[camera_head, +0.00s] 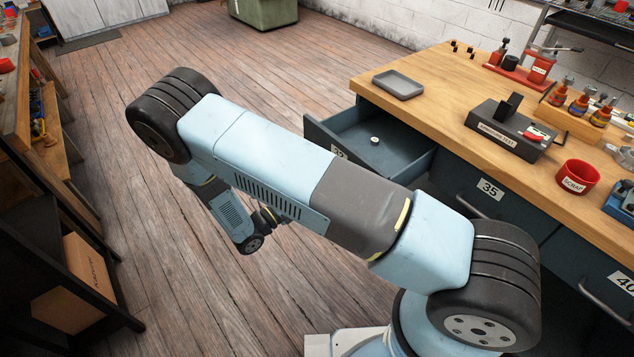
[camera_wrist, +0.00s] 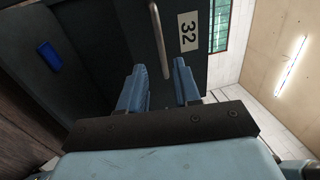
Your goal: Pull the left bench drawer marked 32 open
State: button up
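The left bench drawer marked 32 (camera_head: 405,160) stands pulled out of the bench in the head view, its tray showing, with my arm hiding part of its front. In the wrist view its dark front (camera_wrist: 198,75) carries the 32 label (camera_wrist: 188,32) and a pale bar handle (camera_wrist: 160,38). My gripper (camera_wrist: 160,78) is open, with a finger on each side of the handle's near end. Gaps show between handle and fingers, and I see no contact. In the head view, my arm hides the handle, and my fingertips are too unclear to judge.
A small round metal part (camera_head: 375,140) lies in the drawer. The wooden benchtop (camera_head: 440,75) holds a grey tray (camera_head: 398,84), a black test unit (camera_head: 510,130) and a red scrap cup (camera_head: 577,177). Drawer 35 (camera_head: 470,190) is shut. The plank floor (camera_head: 95,150) is clear; a shelf (camera_head: 60,230) stands left.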

jog(key=shift+v, duration=2.6)
jog(key=d+r+m+g+y, duration=0.2)
jog(key=d+r+m+g, duration=0.2)
jog(key=d+r+m, duration=0.35)
jog(key=w+d+r+m+g+y, duration=0.1)
jog(key=d+r+m+g+y, duration=0.3)
jog(key=r+m, duration=0.55)
jog(key=d+r+m+g+y, duration=0.1)
jog(key=d+r+m+g, duration=0.45)
jog(key=r, duration=0.55)
jog(key=s+d+r+m+t+y, duration=0.3)
jog(key=s+d+r+m, duration=0.3)
jog(key=s+r+m, duration=0.2)
jog(key=s+d+r+m+t+y, duration=0.4)
jog(key=s+d+r+m+y, duration=0.2)
jog(key=r+m, duration=0.5)
jog(key=shift+s+m, duration=0.85)
jog(key=shift+s, duration=0.25)
